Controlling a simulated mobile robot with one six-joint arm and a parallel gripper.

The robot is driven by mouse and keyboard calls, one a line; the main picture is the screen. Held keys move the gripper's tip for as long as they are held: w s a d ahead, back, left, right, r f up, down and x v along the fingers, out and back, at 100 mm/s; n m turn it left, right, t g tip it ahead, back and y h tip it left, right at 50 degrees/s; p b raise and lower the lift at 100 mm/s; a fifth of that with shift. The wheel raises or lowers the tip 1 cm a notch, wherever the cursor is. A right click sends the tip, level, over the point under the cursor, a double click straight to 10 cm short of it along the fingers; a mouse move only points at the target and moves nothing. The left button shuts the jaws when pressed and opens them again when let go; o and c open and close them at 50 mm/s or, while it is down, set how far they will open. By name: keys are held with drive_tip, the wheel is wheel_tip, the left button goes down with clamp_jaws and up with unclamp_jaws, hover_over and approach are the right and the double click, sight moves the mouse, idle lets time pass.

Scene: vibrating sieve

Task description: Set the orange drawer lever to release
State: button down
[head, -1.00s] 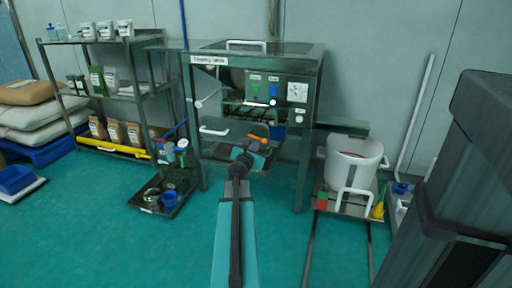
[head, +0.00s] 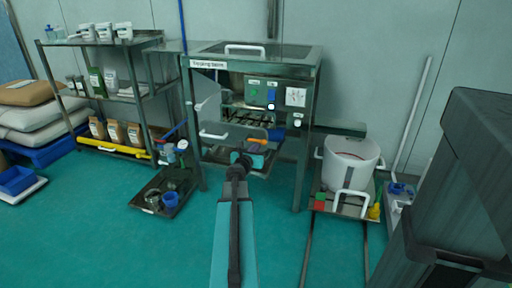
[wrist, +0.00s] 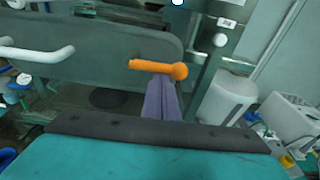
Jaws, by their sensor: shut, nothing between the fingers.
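The orange lever (wrist: 152,67) lies nearly level on the dark drawer front (wrist: 110,45) in the wrist view, its round knob at the right end. In the head view the lever (head: 257,141) shows small, just beyond my gripper (head: 246,155). My gripper also shows in the wrist view (wrist: 161,88). Its grey-purple fingers are together and empty, with their tips at the lever's lower edge close to the knob. I cannot tell whether they touch it. A white drawer handle (wrist: 35,54) is left of the lever.
The metal frame (head: 305,150) stands around the drawer, with a control panel (head: 275,93) above. A white bucket (head: 350,160) stands to the right and a dark tray of small items (head: 150,205) to the left. Open green floor lies in front.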

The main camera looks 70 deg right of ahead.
drive_tip(key=shift+d+r, duration=0.1)
drive_tip(key=shift+r, duration=0.3)
wheel_tip(320, 180, down, 5)
drive_tip(key=b, duration=0.4)
drive_tip(key=a+r+p, duration=0.1)
drive_tip(key=a+p, duration=0.3)
drive_tip(key=a, duration=0.5)
drive_tip(key=shift+s+a+r, duration=0.15)
drive_tip(key=shift+s+r, duration=0.15)
drive_tip(key=shift+r, duration=0.05)
idle(0.5)
